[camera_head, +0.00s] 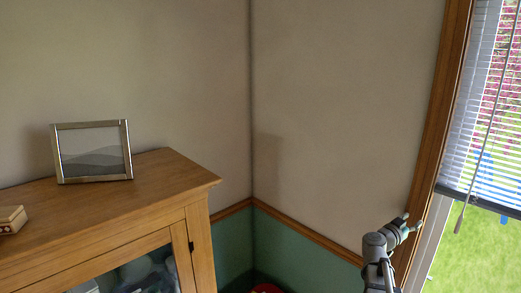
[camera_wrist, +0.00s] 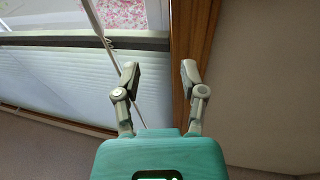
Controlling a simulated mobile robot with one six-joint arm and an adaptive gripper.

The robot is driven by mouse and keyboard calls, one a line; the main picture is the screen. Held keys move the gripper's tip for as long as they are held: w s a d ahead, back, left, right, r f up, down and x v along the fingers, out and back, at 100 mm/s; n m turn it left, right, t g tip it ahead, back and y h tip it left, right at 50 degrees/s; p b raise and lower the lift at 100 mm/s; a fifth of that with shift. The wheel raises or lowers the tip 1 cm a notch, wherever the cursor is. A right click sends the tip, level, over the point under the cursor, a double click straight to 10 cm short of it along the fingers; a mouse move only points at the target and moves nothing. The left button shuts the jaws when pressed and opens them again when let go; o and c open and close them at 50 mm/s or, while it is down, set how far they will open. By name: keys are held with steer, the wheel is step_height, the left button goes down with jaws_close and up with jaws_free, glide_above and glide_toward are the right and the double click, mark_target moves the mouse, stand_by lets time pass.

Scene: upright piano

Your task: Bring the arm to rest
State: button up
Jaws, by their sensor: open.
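My gripper (camera_wrist: 159,72) is open and empty in the wrist view, its two fingers spread apart with nothing between them. Behind the fingers are the wooden window frame (camera_wrist: 192,35) and the window blind (camera_wrist: 60,78). In the head view part of my arm shows at the lower right, raised in front of the wall close to the window frame (camera_head: 437,130). I cannot tell whether the arm touches the frame.
A wooden cabinet (camera_head: 110,202) with a glass door stands at the left. A picture frame (camera_head: 92,151) and a small box (camera_head: 12,219) stand on its top. The blind (camera_head: 490,120) hangs at the right with a cord (camera_head: 483,140). The wall corner between is bare.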

steer(key=w+a+f+n+t+y+b, duration=0.1)
steer(key=w+a+f+n+t+y, duration=0.2)
steer(key=a+y, duration=0.45)
steer(key=w+a+f+n+t+y+b, duration=0.15)
steer(key=w+a+f+n+y, duration=0.35)
steer(key=a, duration=0.6)
steer(key=w+a+f+n+t+y, duration=0.1)
steer(key=a+n+t+y, duration=0.3)
steer(key=a, duration=0.5)
steer(key=s+a+f+n+g+y+b, duration=0.2)
steer(key=s+a+f+n+g+y, duration=0.15)
steer(key=s+a+f+g, duration=0.6)
steer(key=s+f+m+g+h, duration=0.2)
steer(key=s+f+g, duration=0.5)
steer(key=s, duration=0.5)
steer(key=shift+s+a+f+h+b, duration=0.3)
steer(key=shift+a+b, duration=0.05)
steer(key=shift+b, duration=0.1)
